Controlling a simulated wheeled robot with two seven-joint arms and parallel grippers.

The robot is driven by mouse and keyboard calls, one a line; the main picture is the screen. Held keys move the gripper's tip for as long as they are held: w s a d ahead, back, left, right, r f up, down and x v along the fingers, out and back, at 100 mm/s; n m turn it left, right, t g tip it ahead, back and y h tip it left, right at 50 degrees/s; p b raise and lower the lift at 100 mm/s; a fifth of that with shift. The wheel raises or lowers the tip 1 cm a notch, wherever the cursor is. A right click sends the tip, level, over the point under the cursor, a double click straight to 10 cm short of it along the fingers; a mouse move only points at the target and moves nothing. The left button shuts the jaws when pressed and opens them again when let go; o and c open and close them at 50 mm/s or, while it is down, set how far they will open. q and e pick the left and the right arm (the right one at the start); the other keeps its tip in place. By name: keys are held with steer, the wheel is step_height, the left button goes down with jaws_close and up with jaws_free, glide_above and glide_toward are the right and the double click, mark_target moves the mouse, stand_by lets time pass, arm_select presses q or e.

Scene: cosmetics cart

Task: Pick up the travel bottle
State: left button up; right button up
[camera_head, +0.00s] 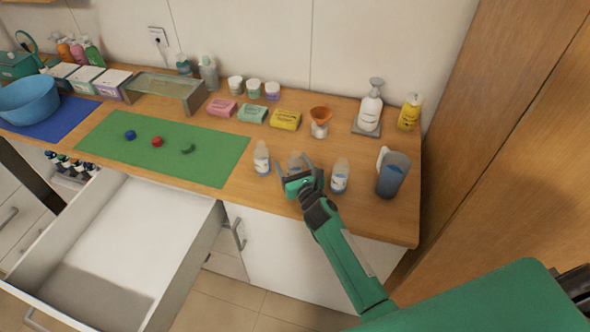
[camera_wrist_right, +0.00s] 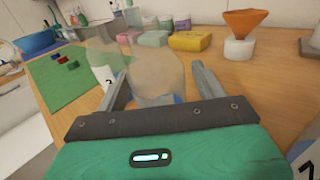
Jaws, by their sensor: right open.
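Three small clear travel bottles with white labels stand in a row near the front edge of the wooden counter: a left one (camera_head: 262,158), a middle one (camera_head: 295,162) and a right one (camera_head: 340,176). My right gripper (camera_head: 297,172) is open at the middle bottle and partly hides it. In the right wrist view, a translucent bottle (camera_wrist_right: 152,72) stands between the two open fingers, with room at the right finger. The left bottle (camera_wrist_right: 104,66) shows beyond the left finger there. Whether a finger touches the middle bottle cannot be told.
A blue-filled pitcher (camera_head: 393,177) stands right of the bottles. An orange funnel (camera_head: 320,114) on a white jar and several soap bars, including a yellow one (camera_head: 285,120), lie behind. A green mat (camera_head: 205,160) is left. An open white drawer (camera_head: 125,235) sticks out below.

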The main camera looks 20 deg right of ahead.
steer(key=c, duration=1.1)
steer(key=shift+r, duration=0.1)
